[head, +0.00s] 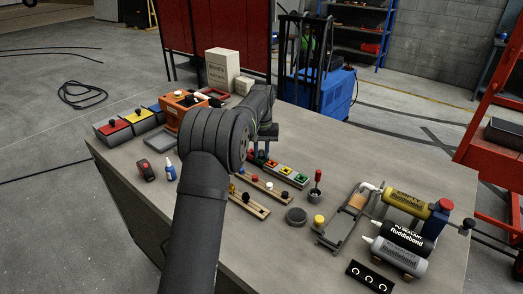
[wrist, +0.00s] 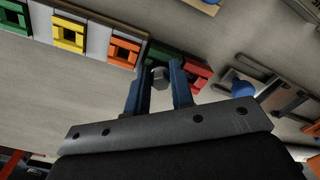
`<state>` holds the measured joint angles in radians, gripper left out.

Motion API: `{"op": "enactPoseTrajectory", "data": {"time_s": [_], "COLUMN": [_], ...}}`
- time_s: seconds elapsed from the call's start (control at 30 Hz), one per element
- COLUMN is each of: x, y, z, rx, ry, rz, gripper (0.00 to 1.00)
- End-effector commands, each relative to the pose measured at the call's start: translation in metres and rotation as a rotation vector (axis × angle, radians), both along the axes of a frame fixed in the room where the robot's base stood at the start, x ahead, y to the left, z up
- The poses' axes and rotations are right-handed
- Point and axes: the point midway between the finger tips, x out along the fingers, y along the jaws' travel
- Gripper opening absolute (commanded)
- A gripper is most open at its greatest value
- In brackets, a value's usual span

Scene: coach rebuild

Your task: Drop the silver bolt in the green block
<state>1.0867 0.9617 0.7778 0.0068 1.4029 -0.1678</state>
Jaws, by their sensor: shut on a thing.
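The silver bolt (wrist: 160,78) is held between the blue fingertips of my gripper (wrist: 156,85), its hex head facing the wrist camera. In the head view my gripper (head: 263,150) is over the row of coloured blocks, and the bolt cannot be made out. A bright green block (wrist: 12,17) is at the left end in the wrist view; it is at the right end in the head view (head: 300,179). A darker green block (wrist: 165,56) lies just beyond the fingertips, partly hidden by them. The bolt's height above the blocks cannot be told.
A yellow block (wrist: 69,33), an orange block (wrist: 123,49) and a red block (wrist: 197,74) share the row. Wooden strips with pegs (head: 251,206), a round dark dish (head: 296,215) and a cartridge rack (head: 407,225) stand nearby.

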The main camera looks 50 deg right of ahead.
Motion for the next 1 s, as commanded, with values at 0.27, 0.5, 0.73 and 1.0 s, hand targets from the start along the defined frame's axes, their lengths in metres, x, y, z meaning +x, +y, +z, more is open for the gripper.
{"op": "enactPoseTrajectory", "data": {"time_s": [0.27,0.5,0.73,1.0], "x": [0.0,-0.0003,-0.0006,-0.0008], "y": [0.0,-0.0001,-0.0001,-0.0001], "z": [-0.0009,-0.0013,-0.0017,-0.002], "rx": [0.0,0.001,0.002,0.001], "ry": [0.0,0.001,0.001,0.002], "rz": [0.0,0.0,-0.001,-0.001], "gripper": [0.0,0.47,0.51,0.63]}}
